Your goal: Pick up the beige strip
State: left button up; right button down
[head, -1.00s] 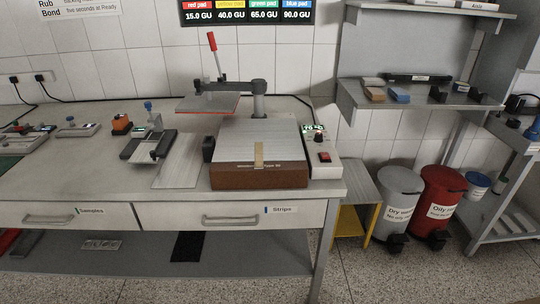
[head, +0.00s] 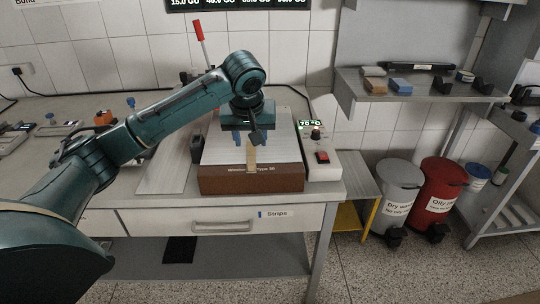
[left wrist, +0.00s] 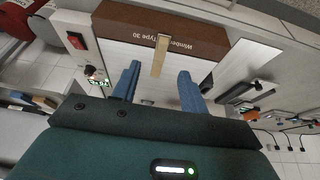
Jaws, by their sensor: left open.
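The beige strip (head: 251,158) lies on the metal top of the winder box (head: 288,178), its near end hanging over the brown front face. In the left wrist view the beige strip (left wrist: 160,55) shows between the two blue fingers. My left gripper (head: 247,138) is open and empty above the box top, over the strip's far part. In the left wrist view my left gripper (left wrist: 158,82) has one finger on each side of the strip, apart from it. The strip's far end is hidden by the gripper. My right gripper is not in view.
A control box (head: 323,158) with a red switch and a display reading 70 °C stands right of the winder. A red-handled lever (head: 199,31) rises behind my arm. A metal plate (head: 166,170) lies left of the winder. A shelf (head: 420,93) is at right.

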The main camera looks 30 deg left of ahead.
pick_arm(q)
send_over(251, 165)
jog(key=s, duration=0.1)
notch_tip(251, 165, down, 6)
jog(key=shift+w+f+p, duration=0.2)
jog(key=shift+f+p, duration=0.1)
jog(key=shift+f, duration=1.1)
jog(key=shift+w+f+p, duration=0.2)
jog(key=shift+f+p, duration=0.05)
jog(key=shift+f, duration=1.1)
grip_shut()
